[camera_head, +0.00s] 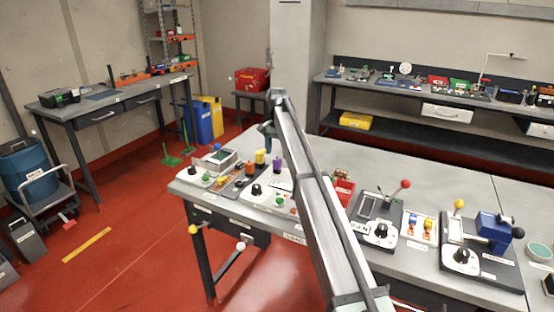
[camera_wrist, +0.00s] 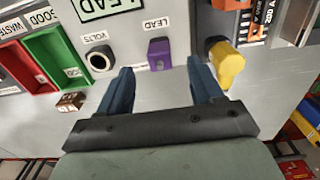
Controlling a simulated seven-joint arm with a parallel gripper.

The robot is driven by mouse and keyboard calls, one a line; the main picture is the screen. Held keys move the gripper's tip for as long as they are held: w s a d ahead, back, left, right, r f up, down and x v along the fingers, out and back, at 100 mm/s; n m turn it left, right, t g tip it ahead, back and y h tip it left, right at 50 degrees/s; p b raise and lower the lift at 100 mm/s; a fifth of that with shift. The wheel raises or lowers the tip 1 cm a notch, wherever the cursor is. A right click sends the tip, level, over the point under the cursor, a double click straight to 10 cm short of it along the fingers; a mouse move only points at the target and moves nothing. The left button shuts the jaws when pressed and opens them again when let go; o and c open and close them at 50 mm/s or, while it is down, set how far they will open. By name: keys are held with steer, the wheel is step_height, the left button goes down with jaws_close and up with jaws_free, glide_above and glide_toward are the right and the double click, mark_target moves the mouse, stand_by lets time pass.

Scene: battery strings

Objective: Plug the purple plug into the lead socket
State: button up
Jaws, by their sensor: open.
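The purple plug (camera_wrist: 159,54) stands on the grey panel just below a small LEAD label (camera_wrist: 156,23). It also shows in the head view (camera_head: 277,165), right of a yellow plug. I cannot tell whether it is seated in the lead socket; any opening there is hidden beneath it. My gripper (camera_wrist: 160,68) is open and empty. Its two blue fingers sit apart, one to each side of the purple plug in the picture, with the plug just beyond the fingertips. In the head view my gripper (camera_head: 268,130) hangs over the table near the plugs.
A yellow plug (camera_wrist: 228,64) stands close to the right finger. A round VOLTS fitting (camera_wrist: 100,60) lies near the left finger. A green bin (camera_wrist: 53,55) and a red bin (camera_wrist: 20,62) are farther left. An orange part (camera_wrist: 227,25) is at the upper right.

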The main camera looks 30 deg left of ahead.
step_height(320, 180, up, 9)
steer(key=shift+f, duration=0.15)
stand_by(0.5)
